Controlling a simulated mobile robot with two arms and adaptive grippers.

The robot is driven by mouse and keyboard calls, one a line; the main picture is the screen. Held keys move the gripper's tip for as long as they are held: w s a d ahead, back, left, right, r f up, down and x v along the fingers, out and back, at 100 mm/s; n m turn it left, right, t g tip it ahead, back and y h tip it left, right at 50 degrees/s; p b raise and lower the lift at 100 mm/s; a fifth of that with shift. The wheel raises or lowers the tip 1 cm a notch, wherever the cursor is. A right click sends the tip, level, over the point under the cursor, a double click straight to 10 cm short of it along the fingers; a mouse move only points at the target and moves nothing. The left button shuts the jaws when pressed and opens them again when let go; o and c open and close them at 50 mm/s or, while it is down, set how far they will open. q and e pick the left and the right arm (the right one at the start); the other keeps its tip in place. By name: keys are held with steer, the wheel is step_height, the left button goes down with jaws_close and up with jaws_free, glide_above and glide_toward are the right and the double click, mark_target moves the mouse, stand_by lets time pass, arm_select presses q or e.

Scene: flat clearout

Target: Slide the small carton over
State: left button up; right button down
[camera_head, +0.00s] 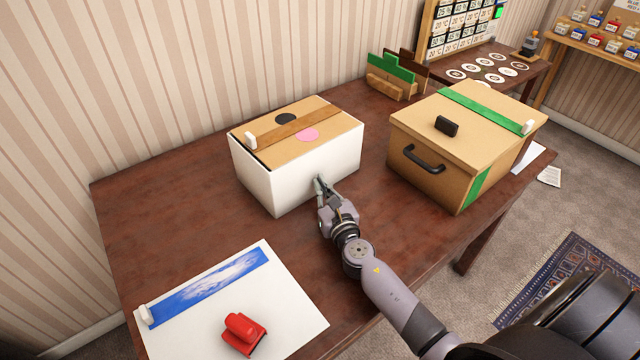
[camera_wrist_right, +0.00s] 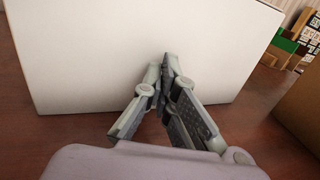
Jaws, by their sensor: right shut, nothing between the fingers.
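The small carton (camera_head: 255,179) is a white box with a tan top, a brown tape strip and a black and a pink round spot. It stands on the brown table (camera_head: 160,215). My right gripper (camera_head: 318,181) is shut and empty, with its fingertips at the carton's front right face. In the right wrist view the white carton face (camera_wrist_right: 90,50) fills the upper part, and the closed fingertips (camera_wrist_right: 167,58) are against or very near it; I cannot tell if they touch. My left gripper is not in view.
A larger brown carton (camera_head: 425,185) with a black handle and green tape stands to the right. A white sheet (camera_head: 290,310) with a blue strip and a red object (camera_head: 243,333) lie front left. A wooden holder (camera_head: 390,80) stands behind. Table left of the small carton is clear.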

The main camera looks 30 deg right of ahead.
mark_target(314, 174)
steer(key=shift+w, duration=0.5)
steer(key=w, duration=0.4)
steer(key=shift+d+b, duration=0.35)
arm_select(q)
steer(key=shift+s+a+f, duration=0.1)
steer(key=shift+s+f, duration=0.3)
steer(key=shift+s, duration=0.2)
